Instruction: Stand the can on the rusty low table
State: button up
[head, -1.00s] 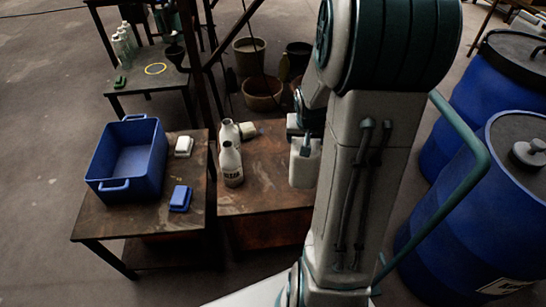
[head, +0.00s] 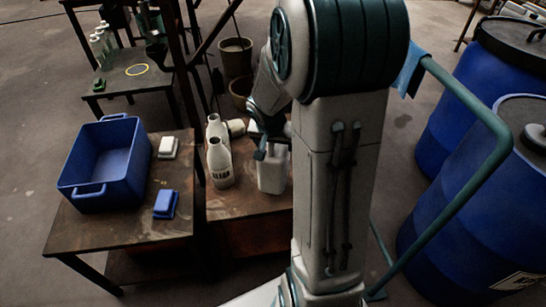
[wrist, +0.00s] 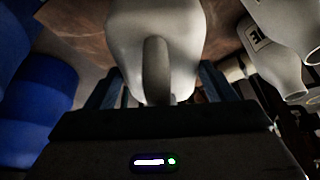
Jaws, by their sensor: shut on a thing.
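The can is a white jerrycan (head: 272,175), upright over the right part of the rusty low table (head: 245,203). I cannot tell whether its base touches the top. My gripper (head: 271,152) is above it, partly hidden by my arm. In the wrist view the can (wrist: 132,25) fills the top middle, and its handle stands between the two fingers (wrist: 157,88), which are shut on it. My arm hides the table's right side.
White bottles (head: 220,165) stand on the table left of the can, with a pale container (head: 236,127) behind. A side table holds a blue crate (head: 72,192), a blue block (head: 166,204) and a white block (head: 168,147). Blue drums (head: 470,220) stand right.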

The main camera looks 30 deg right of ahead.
jog(key=shift+a+f+b, duration=0.1)
jog(key=shift+f+b, duration=0.75)
jog(key=shift+f, duration=1.2)
jog(key=shift+f, duration=0.2)
jog(key=o, duration=1.4)
jog(key=shift+r, duration=0.1)
jog(key=shift+c, duration=0.2)
